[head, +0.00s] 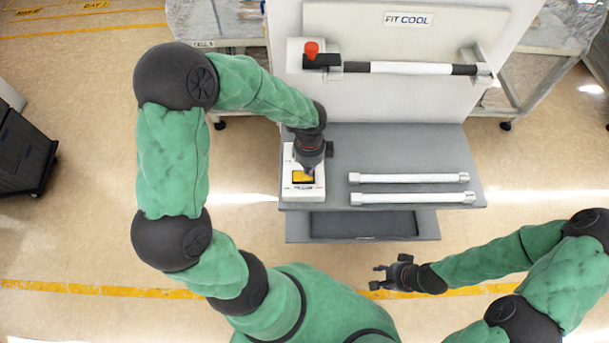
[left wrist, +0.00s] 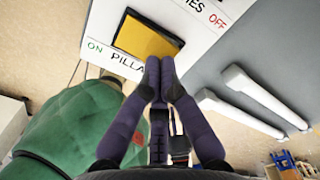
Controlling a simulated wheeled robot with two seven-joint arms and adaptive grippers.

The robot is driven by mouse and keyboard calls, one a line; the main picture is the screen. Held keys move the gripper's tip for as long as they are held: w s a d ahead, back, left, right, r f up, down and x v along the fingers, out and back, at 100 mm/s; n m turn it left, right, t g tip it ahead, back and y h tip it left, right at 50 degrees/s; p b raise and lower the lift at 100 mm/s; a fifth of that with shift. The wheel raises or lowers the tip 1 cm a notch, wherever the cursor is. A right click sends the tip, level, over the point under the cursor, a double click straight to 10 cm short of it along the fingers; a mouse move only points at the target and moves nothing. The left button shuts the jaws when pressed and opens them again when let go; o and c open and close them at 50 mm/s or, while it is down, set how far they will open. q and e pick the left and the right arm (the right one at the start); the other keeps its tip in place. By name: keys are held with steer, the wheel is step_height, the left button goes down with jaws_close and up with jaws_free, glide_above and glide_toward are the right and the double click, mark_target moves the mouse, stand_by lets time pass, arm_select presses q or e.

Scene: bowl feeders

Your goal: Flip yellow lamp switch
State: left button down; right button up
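The yellow lamp switch (head: 302,176) sits in a white panel box (head: 291,189) at the left front of the grey bench. In the left wrist view the switch (left wrist: 147,40) is a yellow rocker in a dark frame, with a green "ON" at its left and a red "OFF" at its upper right. My left gripper (head: 309,172) is right over the box. In the left wrist view its fingertips (left wrist: 160,64) are together with nothing between them, at the switch's lower right edge; I cannot tell whether they touch it. My right gripper (head: 379,275) is open and empty in front of the bench.
Two white tubes (head: 408,178) lie on the grey bench (head: 400,145) right of the box. Behind stands a white panel marked "FIT COOL" with a horizontal bar (head: 410,68) and a red knob (head: 311,50). A dark cabinet (head: 22,150) stands far left.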

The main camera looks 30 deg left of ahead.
arm_select(q)
steer(key=shift+f+b, duration=0.65)
steer(key=shift+f, duration=0.25)
stand_by(0.4)
steer(key=shift+r, duration=0.15)
steer(key=shift+r+p, duration=3.2)
steer(key=shift+r, duration=0.25)
steer(key=shift+f, duration=0.1)
